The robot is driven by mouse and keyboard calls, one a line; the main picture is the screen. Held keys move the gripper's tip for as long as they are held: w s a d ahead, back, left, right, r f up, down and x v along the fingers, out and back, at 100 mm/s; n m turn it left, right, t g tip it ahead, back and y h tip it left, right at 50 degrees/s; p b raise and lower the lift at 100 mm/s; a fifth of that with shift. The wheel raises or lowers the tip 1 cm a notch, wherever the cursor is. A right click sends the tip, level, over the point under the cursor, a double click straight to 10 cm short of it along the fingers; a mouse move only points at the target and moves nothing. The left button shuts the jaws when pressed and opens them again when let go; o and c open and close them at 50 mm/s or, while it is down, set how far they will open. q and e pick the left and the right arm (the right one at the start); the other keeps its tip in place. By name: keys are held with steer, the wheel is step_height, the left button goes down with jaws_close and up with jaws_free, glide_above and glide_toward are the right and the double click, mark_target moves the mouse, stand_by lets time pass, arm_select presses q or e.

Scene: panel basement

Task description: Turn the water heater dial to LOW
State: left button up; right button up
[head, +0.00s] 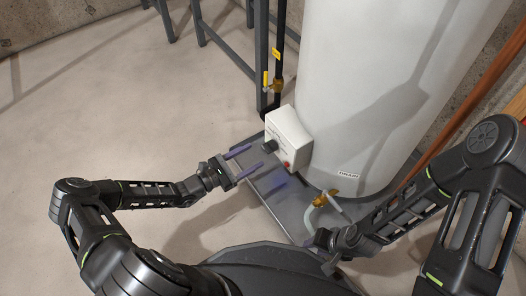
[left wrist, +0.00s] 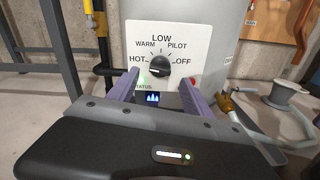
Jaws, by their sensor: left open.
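The water heater control box (head: 288,137) is white and sits low on the front of the tank (head: 355,90). Its black dial (head: 270,147) also shows in the left wrist view (left wrist: 156,67), ringed by HOT, WARM, LOW, PILOT and OFF; LOW is at the top. I cannot tell surely where the dial's pointer stands. My left gripper (head: 255,158) is open, with purple fingers pointing at the box. In the left wrist view its fingers (left wrist: 162,88) stand apart below and either side of the dial, not closed on it. My right gripper (head: 325,242) is near the drain valve; its fingers are unclear.
A red button (head: 286,164) is on the box, right of the dial. A brass drain valve (head: 322,198) with a hose stands low at the tank. A grey metal tray (head: 262,190) lies under the tank. A black pipe with a yellow-handled valve (head: 277,86) rises behind. The floor at left is clear.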

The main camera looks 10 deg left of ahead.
mark_target(270, 147)
arm_select(q)
steer(key=b+x, duration=0.1)
steer(key=x, duration=0.4)
steer(key=shift+w+d+b, duration=0.1)
steer(key=shift+b, duration=0.2)
jaws_close()
